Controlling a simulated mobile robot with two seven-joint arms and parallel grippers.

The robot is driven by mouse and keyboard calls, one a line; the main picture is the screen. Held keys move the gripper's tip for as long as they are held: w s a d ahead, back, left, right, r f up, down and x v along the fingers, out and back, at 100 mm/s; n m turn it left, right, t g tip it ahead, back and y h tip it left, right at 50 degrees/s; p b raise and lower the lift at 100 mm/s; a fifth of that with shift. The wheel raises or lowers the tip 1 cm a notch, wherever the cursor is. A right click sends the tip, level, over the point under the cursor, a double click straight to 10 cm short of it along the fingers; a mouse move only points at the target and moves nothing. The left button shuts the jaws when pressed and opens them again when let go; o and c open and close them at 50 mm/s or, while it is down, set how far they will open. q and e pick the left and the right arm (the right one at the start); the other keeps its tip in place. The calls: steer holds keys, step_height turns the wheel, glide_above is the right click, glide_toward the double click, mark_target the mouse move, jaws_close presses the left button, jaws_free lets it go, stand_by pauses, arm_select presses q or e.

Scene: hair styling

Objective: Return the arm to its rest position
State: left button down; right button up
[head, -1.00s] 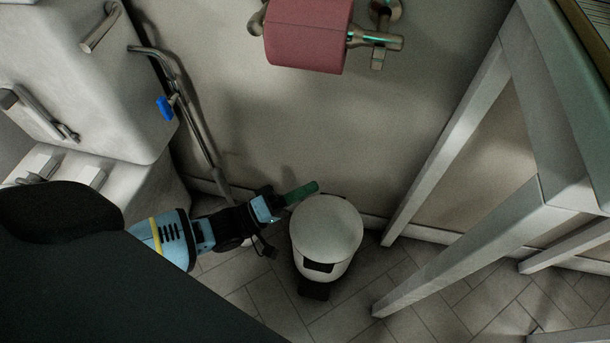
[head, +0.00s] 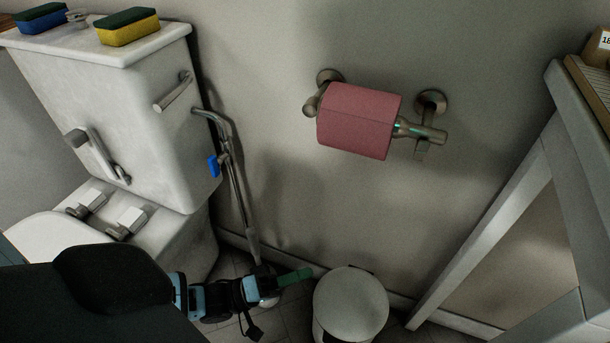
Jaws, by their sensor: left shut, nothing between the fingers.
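My left arm comes in from the lower left of the head view, with blue and black links. My left gripper (head: 293,276) has green fingers, shut with nothing between them. It points right, low near the floor, close to the upper left of the white lidded bin (head: 350,303). Whether it touches the bin I cannot tell. My right arm and gripper are not in view.
A white toilet (head: 120,110) stands at left, with a blue sponge (head: 42,20) and a yellow sponge (head: 130,30) on its tank. A pink paper roll (head: 359,121) hangs on the wall. A pale wooden table frame (head: 485,230) stands at right.

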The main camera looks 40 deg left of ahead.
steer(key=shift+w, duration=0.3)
